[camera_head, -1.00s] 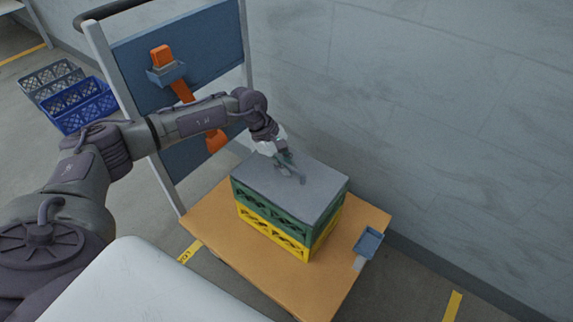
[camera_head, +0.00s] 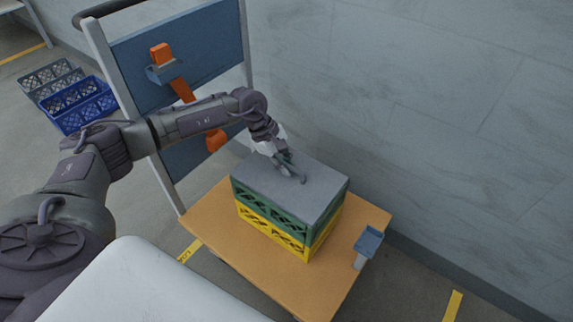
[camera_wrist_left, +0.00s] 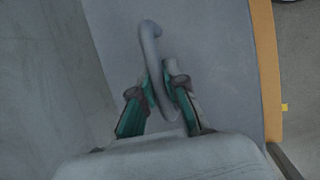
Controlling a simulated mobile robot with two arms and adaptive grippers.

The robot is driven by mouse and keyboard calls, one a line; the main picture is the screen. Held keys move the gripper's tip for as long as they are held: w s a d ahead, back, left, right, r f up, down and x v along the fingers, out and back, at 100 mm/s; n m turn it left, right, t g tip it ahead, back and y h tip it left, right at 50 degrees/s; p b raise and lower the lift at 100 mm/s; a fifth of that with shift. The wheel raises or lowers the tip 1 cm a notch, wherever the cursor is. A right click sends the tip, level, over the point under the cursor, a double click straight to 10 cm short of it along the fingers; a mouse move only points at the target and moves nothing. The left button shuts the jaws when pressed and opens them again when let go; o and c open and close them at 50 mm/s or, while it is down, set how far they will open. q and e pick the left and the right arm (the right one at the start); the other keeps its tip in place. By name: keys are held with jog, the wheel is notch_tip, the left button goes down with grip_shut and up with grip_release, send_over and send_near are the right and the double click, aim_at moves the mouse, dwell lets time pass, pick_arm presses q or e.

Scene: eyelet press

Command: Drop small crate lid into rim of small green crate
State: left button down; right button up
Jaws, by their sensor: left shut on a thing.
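The small crate lid (camera_head: 310,190) is a flat grey panel lying over the top of the small green crate (camera_head: 270,205). The green crate sits on a yellow crate (camera_head: 275,233). My left gripper (camera_head: 288,170) is over the far left part of the lid. It is shut on the lid's curved grey handle, which shows between the fingers in the left wrist view (camera_wrist_left: 151,60). The lid's surface also fills much of that view (camera_wrist_left: 215,70). The lid hides the green crate's rim, so I cannot tell whether it is fully seated. My right gripper is not in view.
The crates stand on an orange-brown cart top (camera_head: 230,240) near a grey wall. A blue holder (camera_head: 368,242) is at its right edge. A blue panel (camera_head: 185,60) with orange tools stands behind. Blue (camera_head: 78,105) and grey crates lie on the floor at left.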

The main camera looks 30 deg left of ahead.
aim_at(287, 164)
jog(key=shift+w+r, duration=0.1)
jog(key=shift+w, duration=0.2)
pick_arm(q)
jog(key=c, duration=1.1)
grip_release()
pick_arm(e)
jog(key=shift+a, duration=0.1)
pick_arm(q)
jog(key=shift+f, duration=0.1)
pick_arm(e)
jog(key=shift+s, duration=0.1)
pick_arm(q)
jog(key=shift+r+p, duration=0.7)
jog(key=shift+r, duration=0.6)
jog(key=shift+r+p, duration=0.7)
jog(key=shift+r, duration=0.4)
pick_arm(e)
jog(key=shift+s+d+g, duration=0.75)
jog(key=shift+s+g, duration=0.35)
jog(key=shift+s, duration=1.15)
pick_arm(q)
jog(key=shift+r+p, duration=0.65)
jog(key=shift+r, duration=0.5)
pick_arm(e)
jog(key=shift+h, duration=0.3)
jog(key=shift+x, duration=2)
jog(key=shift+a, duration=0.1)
